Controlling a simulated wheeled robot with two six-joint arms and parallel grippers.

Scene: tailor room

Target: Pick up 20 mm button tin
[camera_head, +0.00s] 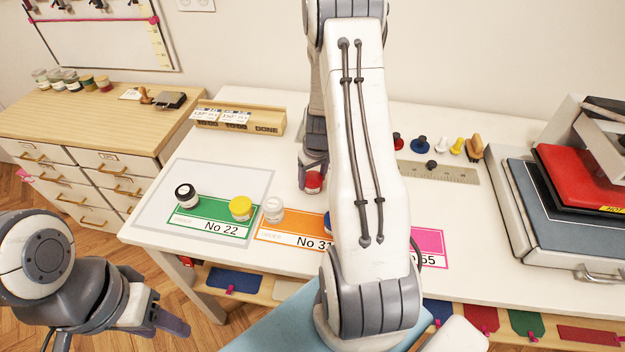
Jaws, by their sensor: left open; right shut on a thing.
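A red-lidded tin (313,184) is at the fingertips of my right gripper (312,174), which is shut on it over the white table. I cannot tell whether the tin touches the table, nor read any size on it. A black-lidded tin (186,196) and a yellow-lidded tin (240,209) stand on the green No 22 card (205,223). A white-lidded tin (273,209) stands at the orange card (285,233). A blue thing (327,223) is partly hidden behind my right arm. My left gripper (163,313) is open and empty, low in front of the table.
A wooden rack (240,119) stands at the back of the table (270,178). A pink card (430,249), a ruler (440,173) and several small coloured items lie right of my arm. A grey case (512,215) fills the right side. A wooden drawer cabinet (110,128) stands left.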

